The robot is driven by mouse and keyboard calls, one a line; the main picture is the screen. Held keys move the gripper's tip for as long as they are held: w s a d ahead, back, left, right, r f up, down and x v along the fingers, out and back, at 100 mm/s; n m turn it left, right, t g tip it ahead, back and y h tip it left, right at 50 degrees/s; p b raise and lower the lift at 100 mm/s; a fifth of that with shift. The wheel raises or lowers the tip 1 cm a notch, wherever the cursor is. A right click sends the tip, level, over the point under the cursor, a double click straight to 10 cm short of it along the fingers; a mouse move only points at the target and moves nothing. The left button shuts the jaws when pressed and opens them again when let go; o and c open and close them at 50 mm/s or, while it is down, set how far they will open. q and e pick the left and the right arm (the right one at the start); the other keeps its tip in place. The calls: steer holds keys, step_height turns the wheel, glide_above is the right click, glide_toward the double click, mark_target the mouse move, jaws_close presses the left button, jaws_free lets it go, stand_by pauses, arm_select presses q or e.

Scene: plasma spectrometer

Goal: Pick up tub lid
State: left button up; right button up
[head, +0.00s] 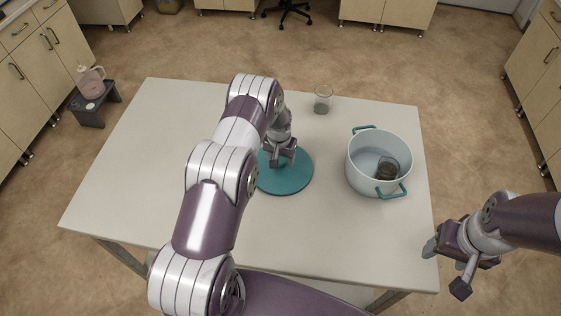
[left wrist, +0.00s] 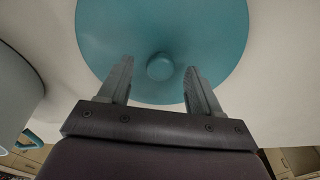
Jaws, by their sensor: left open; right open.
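The tub lid (head: 297,178) is a flat teal disc lying on the white table, left of the tub. In the left wrist view the lid (left wrist: 160,25) fills the upper middle, with its round knob (left wrist: 160,67) between my fingertips. My left gripper (head: 282,158) is open above the lid, its fingers (left wrist: 160,75) on either side of the knob; I cannot tell whether they touch it. My arm hides the lid's left part in the head view. My right gripper (head: 446,268) is open and empty, off the table's front right corner.
A pale tub (head: 364,160) with teal handles stands right of the lid and holds a small dark-filled beaker (head: 387,168). A glass beaker (head: 323,100) stands near the table's back edge. The table (head: 150,140) is clear on the left. A pitcher (head: 90,82) sits on a dark stool.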

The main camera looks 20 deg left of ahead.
arm_select(q)
steer(key=shift+s+d+f, duration=0.1)
steer(key=shift+s+f, duration=0.05)
steer(key=shift+f, duration=0.2)
steer(key=shift+w+f, duration=0.15)
steer(key=shift+w, duration=0.05)
steer(key=shift+w+f, duration=0.15)
steer(key=shift+w, duration=0.05)
steer(key=c, duration=0.3)
steer(key=shift+a, duration=0.2)
steer(key=c, duration=0.8)
steer(key=shift+s+d+r, duration=0.1)
steer(key=shift+s+r, duration=0.1)
steer(key=shift+r, duration=0.05)
steer(key=shift+c, duration=0.2)
